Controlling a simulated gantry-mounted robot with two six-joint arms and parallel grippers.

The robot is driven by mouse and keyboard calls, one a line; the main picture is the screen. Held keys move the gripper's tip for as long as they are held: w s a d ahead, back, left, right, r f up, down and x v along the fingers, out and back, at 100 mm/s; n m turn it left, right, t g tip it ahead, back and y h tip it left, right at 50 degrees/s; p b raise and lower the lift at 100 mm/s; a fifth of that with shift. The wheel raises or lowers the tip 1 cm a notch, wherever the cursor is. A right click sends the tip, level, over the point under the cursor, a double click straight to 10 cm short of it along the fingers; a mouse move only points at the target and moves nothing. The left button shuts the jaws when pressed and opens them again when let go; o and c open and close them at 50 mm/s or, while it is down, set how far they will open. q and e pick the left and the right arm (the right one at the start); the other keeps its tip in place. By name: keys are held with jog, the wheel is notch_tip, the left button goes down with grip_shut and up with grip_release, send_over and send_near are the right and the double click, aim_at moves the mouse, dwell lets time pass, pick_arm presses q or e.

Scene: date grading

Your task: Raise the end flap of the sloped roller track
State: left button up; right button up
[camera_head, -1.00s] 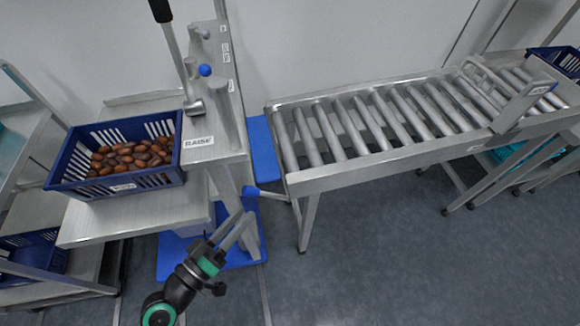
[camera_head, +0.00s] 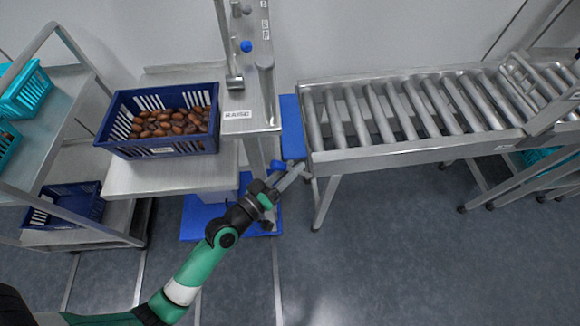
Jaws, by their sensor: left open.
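The sloped roller track (camera_head: 405,153) runs from centre to the right edge, with several grey rollers in a metal frame. I cannot clearly pick out its end flap. A blue-tipped handle (camera_head: 277,165) shows below the track's left end; its bar is mostly hidden behind my gripper. My left gripper (camera_head: 295,172) is open at this handle, its fingers overlapping the handle in the picture. I cannot tell whether they touch it. My right gripper is not in view.
A blue crate of dates (camera_head: 165,148) stands on a metal table beside a post labelled RAISE (camera_head: 238,115). A blue panel (camera_head: 291,125) stands between post and track. A rack (camera_head: 60,110) with crates is at left. Floor in front of the track is clear.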

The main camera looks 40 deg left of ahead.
pick_arm(q)
grip_shut()
dwell(1.4)
